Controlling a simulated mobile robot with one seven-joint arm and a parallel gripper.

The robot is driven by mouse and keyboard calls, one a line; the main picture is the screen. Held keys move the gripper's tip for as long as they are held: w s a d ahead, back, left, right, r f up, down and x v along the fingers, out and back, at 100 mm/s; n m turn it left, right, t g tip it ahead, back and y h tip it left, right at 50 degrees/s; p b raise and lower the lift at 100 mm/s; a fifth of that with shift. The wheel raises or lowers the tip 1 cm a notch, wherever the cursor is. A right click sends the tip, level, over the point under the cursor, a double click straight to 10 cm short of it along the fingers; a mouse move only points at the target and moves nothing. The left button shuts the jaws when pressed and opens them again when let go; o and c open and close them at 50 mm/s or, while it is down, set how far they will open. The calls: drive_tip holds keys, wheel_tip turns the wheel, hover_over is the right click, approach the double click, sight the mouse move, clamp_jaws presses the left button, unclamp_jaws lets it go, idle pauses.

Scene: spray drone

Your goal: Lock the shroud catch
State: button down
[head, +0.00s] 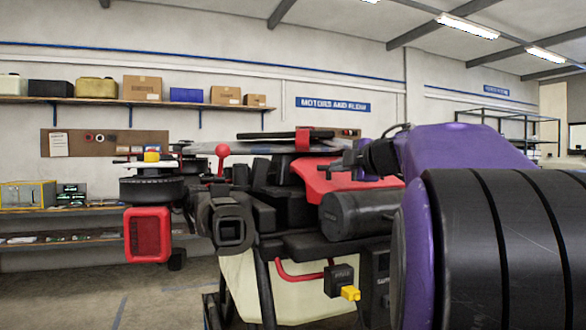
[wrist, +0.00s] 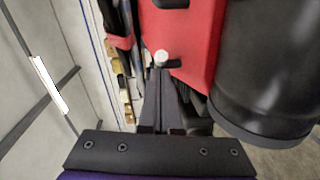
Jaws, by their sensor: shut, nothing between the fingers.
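The spray drone stands in the middle of the head view, with a red shroud (head: 345,178) on its upper side. The shroud (wrist: 190,45) fills the upper middle of the wrist view. A small pale round knob (wrist: 161,58), possibly part of the catch, shows against the red right at my fingertips; I cannot tell whether they touch it. My gripper (wrist: 160,72) is shut with its dark fingers together, holding nothing. In the head view my gripper (head: 330,158) reaches left beside the shroud, partly lost among dark parts. The catch's state cannot be made out.
A dark cylinder (head: 357,213) lies below the shroud and stands close to the right of my fingers in the wrist view (wrist: 265,70). A red ball-topped lever (head: 221,151) and a red-framed box (head: 148,234) are on the left. Shelves (head: 150,100) line the wall.

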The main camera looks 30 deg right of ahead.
drive_tip(key=shift+d+n+y+p, duration=0.3)
drive_tip(key=shift+n+y+p, duration=0.3)
drive_tip(key=shift+y+p, duration=0.25)
idle(0.3)
